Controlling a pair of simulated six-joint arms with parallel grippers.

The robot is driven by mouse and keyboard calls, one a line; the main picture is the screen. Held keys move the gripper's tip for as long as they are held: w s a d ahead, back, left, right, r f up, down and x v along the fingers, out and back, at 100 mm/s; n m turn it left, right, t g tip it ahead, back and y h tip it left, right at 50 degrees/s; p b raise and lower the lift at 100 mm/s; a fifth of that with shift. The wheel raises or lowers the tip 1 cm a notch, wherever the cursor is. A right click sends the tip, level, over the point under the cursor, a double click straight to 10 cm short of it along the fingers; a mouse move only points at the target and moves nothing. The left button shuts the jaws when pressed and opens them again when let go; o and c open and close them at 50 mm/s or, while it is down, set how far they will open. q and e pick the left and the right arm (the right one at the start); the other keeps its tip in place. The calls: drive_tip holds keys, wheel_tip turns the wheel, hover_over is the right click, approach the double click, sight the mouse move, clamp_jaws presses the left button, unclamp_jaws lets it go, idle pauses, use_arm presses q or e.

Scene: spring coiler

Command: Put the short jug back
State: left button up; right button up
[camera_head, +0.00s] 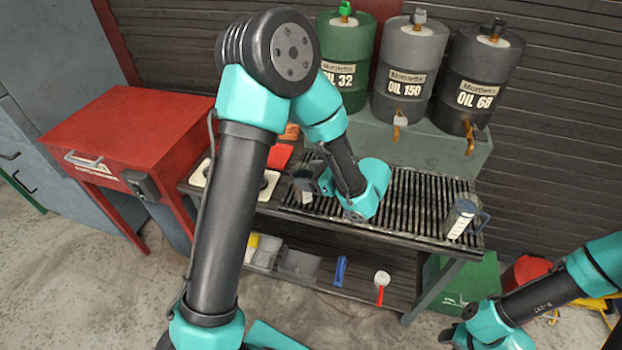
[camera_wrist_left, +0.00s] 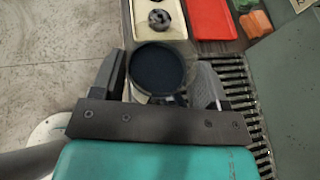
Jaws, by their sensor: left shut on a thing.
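My left gripper (camera_head: 312,182) is shut on a jug (camera_head: 304,192) at the left end of the slatted grate. In the left wrist view the jug (camera_wrist_left: 157,68) shows its dark round opening between the fingers of the left gripper (camera_wrist_left: 157,82). Its lower part is mostly hidden, so I cannot tell whether it touches the surface below. Another, taller-looking grey jug (camera_head: 459,219) with a dark handle stands at the right end of the grate (camera_head: 410,205).
A pale panel with round dark fittings (camera_wrist_left: 160,15) and a red tray (camera_wrist_left: 208,18) lie beside the held jug. Three oil drums (camera_head: 410,70) stand behind the bench. A red cabinet (camera_head: 125,130) is at the left. The middle of the grate is clear.

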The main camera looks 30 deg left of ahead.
use_arm(q)
drive_tip(key=shift+w+a, duration=0.2)
drive_tip(key=shift+w, duration=0.2)
drive_tip(key=shift+w+a, duration=0.15)
drive_tip(key=shift+w, duration=0.1)
drive_tip(key=shift+w+a+f, duration=0.1)
drive_tip(key=shift+w+f, duration=0.05)
drive_tip(key=shift+f, duration=0.8)
drive_tip(key=shift+w+a+f, duration=0.1)
drive_tip(key=shift+w+f, duration=0.05)
drive_tip(key=shift+f, duration=0.75)
drive_tip(key=shift+f, duration=0.15)
drive_tip(key=o, duration=1.3)
drive_tip(key=shift+o, duration=0.2)
